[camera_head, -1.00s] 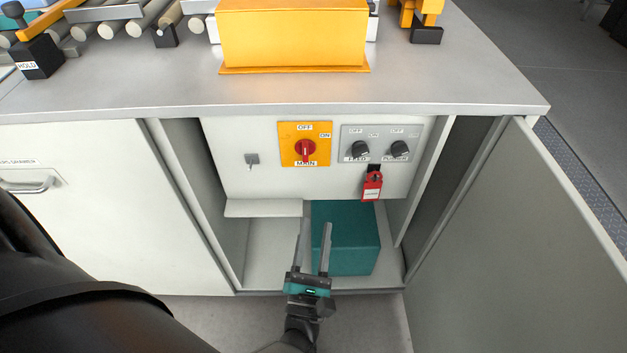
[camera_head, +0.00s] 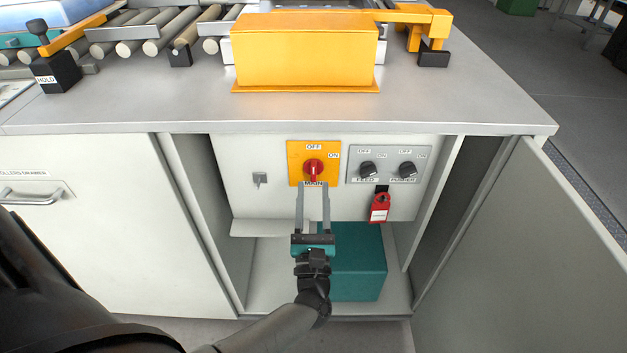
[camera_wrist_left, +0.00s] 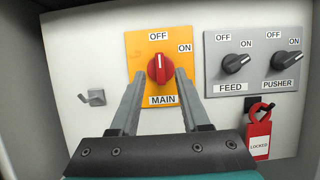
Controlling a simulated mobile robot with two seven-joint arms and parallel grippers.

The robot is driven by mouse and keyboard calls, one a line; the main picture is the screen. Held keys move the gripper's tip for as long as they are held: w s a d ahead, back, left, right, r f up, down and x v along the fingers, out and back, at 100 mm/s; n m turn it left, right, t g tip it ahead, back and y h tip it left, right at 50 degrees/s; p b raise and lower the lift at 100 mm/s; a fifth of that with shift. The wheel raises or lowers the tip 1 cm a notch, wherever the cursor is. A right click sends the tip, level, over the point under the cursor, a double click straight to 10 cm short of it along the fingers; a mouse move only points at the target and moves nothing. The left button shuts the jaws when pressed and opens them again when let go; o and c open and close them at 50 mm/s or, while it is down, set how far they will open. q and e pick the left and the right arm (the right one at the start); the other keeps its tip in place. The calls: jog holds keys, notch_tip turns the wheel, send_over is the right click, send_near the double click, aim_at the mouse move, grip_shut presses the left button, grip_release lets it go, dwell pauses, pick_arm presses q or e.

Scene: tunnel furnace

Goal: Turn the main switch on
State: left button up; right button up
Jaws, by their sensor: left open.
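The main switch is a red rotary knob (camera_head: 313,170) on a yellow plate (camera_head: 294,150) marked OFF at the top, ON at the right and MAIN below. In the left wrist view the red knob (camera_wrist_left: 159,68) stands upright, its mark toward OFF. My left gripper (camera_head: 313,187) is open and empty, its two fingers pointing at the knob from just below it. In the left wrist view the fingertips (camera_wrist_left: 160,75) appear on either side of the knob's lower part; I cannot tell whether they touch it. My right gripper is not in view.
A grey plate (camera_head: 388,179) with black FEED and PUSHER knobs is to the right. A red LOCKED padlock tag (camera_head: 379,208) hangs below it. A hook (camera_head: 260,179) is at the left. A teal box (camera_head: 358,260) sits below. The open door (camera_head: 520,250) stands at the right.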

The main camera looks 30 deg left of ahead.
aim_at(313, 174)
pick_arm(q)
jog(key=shift+x, duration=1.65)
grip_shut()
jog(key=shift+f, duration=0.1)
